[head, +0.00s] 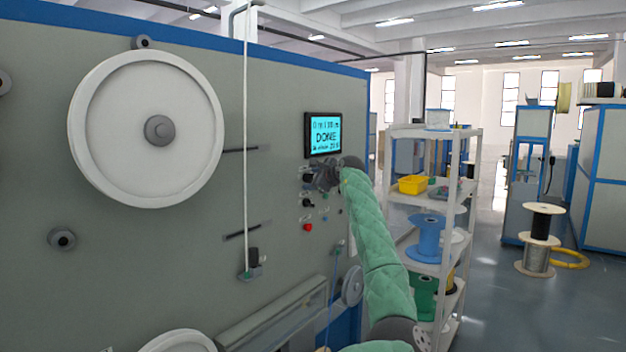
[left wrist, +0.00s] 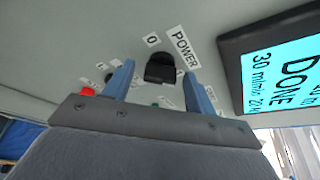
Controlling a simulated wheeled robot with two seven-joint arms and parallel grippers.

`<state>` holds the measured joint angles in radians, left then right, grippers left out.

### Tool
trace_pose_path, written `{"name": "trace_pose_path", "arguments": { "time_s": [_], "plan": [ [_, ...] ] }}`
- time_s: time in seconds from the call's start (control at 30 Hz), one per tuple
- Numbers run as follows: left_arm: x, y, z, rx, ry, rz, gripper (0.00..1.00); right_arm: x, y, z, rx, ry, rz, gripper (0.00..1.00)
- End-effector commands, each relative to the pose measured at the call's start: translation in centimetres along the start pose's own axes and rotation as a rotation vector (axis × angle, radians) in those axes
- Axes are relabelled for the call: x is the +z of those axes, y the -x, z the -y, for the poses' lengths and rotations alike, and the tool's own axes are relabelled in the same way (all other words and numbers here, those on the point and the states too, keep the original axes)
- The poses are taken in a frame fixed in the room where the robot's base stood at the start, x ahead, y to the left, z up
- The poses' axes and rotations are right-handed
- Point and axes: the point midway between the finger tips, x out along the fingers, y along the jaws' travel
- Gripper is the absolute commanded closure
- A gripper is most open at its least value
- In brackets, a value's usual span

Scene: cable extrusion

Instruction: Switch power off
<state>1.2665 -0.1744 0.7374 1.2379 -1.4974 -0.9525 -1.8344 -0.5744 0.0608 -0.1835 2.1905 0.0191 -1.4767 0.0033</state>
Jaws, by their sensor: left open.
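The black power switch knob (left wrist: 160,67) sits on the grey machine panel, beside the white "POWER" label (left wrist: 184,46) and a "0" label (left wrist: 152,39). In the head view the knob (head: 307,178) shows just below the screen, partly near my gripper. My left gripper (left wrist: 158,84) is open, with its two blue fingers apart on either side of the knob in the picture; I cannot tell whether they touch it. In the head view the left gripper (head: 324,176) is in front of the panel. Which way the knob is turned is not clear. My right gripper does not show.
A screen (head: 323,134) reading "DONE" is just above the gripper. A red button (head: 308,227) and another black knob (head: 308,203) are below. A large white wheel (head: 146,129) is at the left. A shelf (head: 433,132) with spools stands to the right, with open floor beyond.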

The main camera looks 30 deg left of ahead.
Motion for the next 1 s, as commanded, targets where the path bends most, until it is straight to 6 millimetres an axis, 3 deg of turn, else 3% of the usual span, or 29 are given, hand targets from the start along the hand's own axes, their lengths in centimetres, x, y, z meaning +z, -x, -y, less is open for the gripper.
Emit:
{"name": "trace_pose_path", "arguments": {
  "time_s": [0.03, 0.23, 0.73, 1.0],
  "plan": [
    [0.0, 0.0, 0.0, 0.0, 0.0, 0.0, 0.5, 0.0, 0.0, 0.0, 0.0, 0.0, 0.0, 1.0],
    [0.0, 0.0, 0.0, 0.0, 0.0, 0.0, 0.88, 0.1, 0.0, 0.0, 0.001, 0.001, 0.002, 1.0],
    [-0.1, -0.2, -0.3, -0.046, 0.115, 0.003, 0.88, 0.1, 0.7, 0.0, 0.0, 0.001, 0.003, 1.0],
    [-0.2, -0.2, -0.5, -0.131, 0.315, 0.002, 0.88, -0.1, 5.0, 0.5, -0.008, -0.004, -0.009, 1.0]
  ]
}}
